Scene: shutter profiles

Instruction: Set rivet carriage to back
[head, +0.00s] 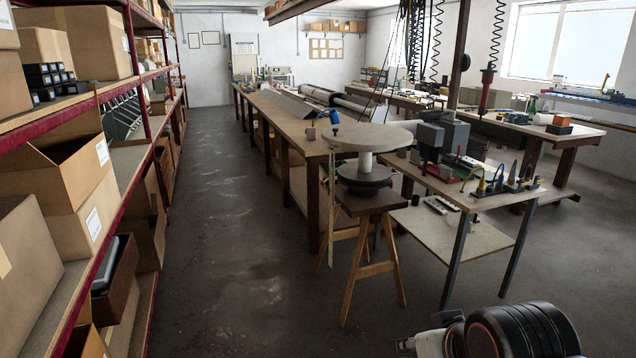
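I cannot make out a rivet carriage for certain at this distance. A dark grey boxy machine (441,136) stands at the left part of a small bench on the right. A red base and small fixtures lie beside it, with several cable-fed tools in a row (505,183). Part of my arm shows at the bottom right corner, well in front of the benches and apart from them. My gripper's fingers are not visible.
A shelf rack (118,215) with cardboard boxes runs along the left. The floor aisle (215,220) is clear. A round-topped stand on a wooden trestle (366,205) stands before the long workbench (285,117). Cords and a hanging red tool (486,92) are above the right benches.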

